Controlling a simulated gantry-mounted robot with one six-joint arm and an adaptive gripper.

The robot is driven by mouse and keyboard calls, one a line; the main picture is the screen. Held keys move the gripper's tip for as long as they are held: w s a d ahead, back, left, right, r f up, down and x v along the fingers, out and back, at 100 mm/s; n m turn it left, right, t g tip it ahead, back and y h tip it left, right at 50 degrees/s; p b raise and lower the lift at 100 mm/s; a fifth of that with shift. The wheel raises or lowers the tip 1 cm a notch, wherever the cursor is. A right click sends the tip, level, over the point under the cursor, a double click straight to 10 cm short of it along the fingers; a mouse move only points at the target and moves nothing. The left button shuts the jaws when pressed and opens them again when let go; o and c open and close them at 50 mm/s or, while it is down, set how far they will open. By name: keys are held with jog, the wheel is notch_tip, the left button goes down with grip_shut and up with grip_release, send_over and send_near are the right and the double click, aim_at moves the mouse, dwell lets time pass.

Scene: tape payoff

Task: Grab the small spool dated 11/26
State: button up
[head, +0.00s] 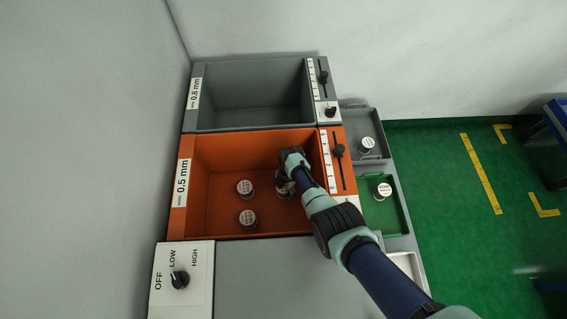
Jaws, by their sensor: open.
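One spool (245,187) is left of my gripper, and another spool (248,217) is nearer the front wall. A third spool (284,190) is under my gripper and partly hidden by it. My gripper (282,184) is open and reaches down into the right side of the bin, at this third spool. I cannot tell whether the fingers touch it. The printing on the tops is too small to read, so I cannot tell which spool is dated 11/26.
An empty grey 0.8 mm bin (215,122) stands behind the orange one. To the right, a grey tray (350,112) holds a spool (367,143) and a green tray (375,222) holds another (383,189). A knob panel (180,279) is at front left. Bin walls surround my gripper.

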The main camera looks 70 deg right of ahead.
jog(key=shift+d+r, duration=0.1)
jog(key=shift+r, duration=0.05)
jog(key=c, duration=1.3)
jog(key=shift+c, duration=0.2)
notch_tip(320, 180, up, 20)
jog(key=p, duration=1.4)
